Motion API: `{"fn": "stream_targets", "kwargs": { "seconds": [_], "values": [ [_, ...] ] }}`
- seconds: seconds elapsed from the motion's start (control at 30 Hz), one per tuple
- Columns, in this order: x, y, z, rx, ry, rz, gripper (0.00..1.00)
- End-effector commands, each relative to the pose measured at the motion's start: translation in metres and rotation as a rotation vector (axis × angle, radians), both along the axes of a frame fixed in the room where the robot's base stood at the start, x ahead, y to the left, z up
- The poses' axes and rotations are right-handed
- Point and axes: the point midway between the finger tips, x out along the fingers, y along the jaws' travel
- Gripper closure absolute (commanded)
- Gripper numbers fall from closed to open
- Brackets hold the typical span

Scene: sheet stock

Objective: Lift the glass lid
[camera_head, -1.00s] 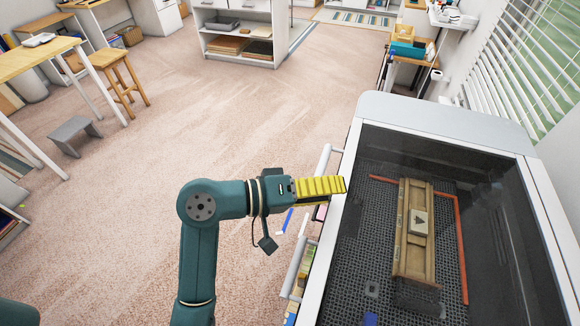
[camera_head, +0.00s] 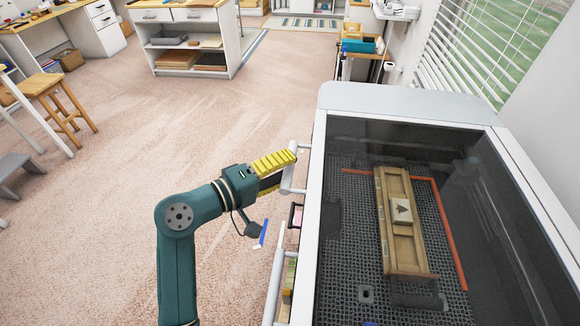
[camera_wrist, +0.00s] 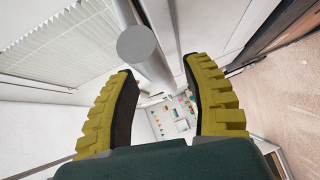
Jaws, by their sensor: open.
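The glass lid (camera_head: 345,215) lies closed over a white-framed machine at the right in the head view. Pale handle bars run along its left side: an upper piece (camera_head: 287,181) and a lower piece (camera_head: 273,284). I cannot tell whether they join. My gripper (camera_head: 292,153), with yellow ribbed fingers, is at the upper piece and covers part of it. In the wrist view, my gripper (camera_wrist: 158,67) is open, and a grey round-ended bar (camera_wrist: 138,43) shows between and beyond the fingertips. Contact cannot be told.
Under the glass, a wooden piece (camera_head: 388,225) lies on a dark honeycomb bed beside an orange-red strip (camera_head: 447,235). A wall with window blinds (camera_head: 465,55) is behind the machine. The carpeted floor (camera_head: 120,180) at left is open, with stools and shelves farther off.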

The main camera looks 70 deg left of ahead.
Motion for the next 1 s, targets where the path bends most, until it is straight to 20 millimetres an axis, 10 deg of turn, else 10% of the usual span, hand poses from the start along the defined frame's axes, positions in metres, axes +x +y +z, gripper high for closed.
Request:
{"fn": "stream_targets", "kwargs": {
  "seconds": [0.4, 0.7, 1.0],
  "values": [
    [0.0159, 0.0054, -0.0024, -0.001, 0.0, 0.001, 0.5],
    [0.0157, 0.0053, -0.0024, 0.0, 0.0, 0.001, 1.0],
    [0.0158, 0.0053, -0.0024, 0.0, 0.001, 0.001, 1.0]
  ]
}}
